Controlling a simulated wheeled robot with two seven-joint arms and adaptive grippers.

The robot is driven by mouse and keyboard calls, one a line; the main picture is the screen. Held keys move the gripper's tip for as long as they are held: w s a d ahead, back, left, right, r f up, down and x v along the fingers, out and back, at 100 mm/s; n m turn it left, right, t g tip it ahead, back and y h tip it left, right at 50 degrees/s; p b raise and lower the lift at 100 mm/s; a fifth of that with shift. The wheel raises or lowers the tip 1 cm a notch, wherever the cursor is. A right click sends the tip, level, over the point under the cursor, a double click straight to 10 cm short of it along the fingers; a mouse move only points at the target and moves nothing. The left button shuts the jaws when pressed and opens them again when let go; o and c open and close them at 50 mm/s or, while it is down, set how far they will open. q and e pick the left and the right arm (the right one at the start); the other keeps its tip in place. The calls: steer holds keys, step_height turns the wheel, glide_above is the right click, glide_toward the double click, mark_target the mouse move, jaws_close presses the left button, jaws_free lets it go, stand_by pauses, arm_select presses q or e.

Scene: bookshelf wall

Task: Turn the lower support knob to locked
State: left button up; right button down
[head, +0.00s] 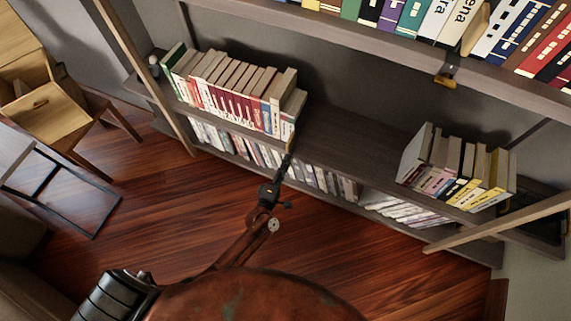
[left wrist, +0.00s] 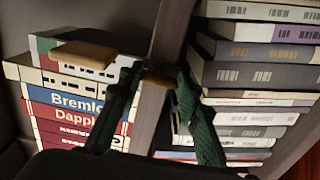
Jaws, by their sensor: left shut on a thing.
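The lower support knob (left wrist: 158,79) is a small tan piece at the edge of the lower shelf (head: 325,142). In the left wrist view it sits between the two dark green fingers of my left gripper (left wrist: 157,84), which is shut on it. In the head view my left gripper (head: 286,163) reaches up to the shelf edge beside the left row of books, and the knob there is small and mostly hidden. A tan wooden block (left wrist: 85,55) stands by the books left of the knob in the left wrist view. My right gripper is not in view.
Books (head: 235,92) fill the lower shelf's left part, and another group (head: 460,170) leans at the right. The upper shelf has a tan handle (head: 475,28) and dark bracket (head: 446,73). A wooden chair (head: 45,105) stands left. The middle of the lower shelf is bare.

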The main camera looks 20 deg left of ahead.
arm_select(q)
steer(key=o, duration=1.2)
steer(key=shift+c, duration=0.2)
steer(key=s, duration=1.2)
steer(key=shift+a, duration=0.2)
steer(key=shift+f, duration=0.1)
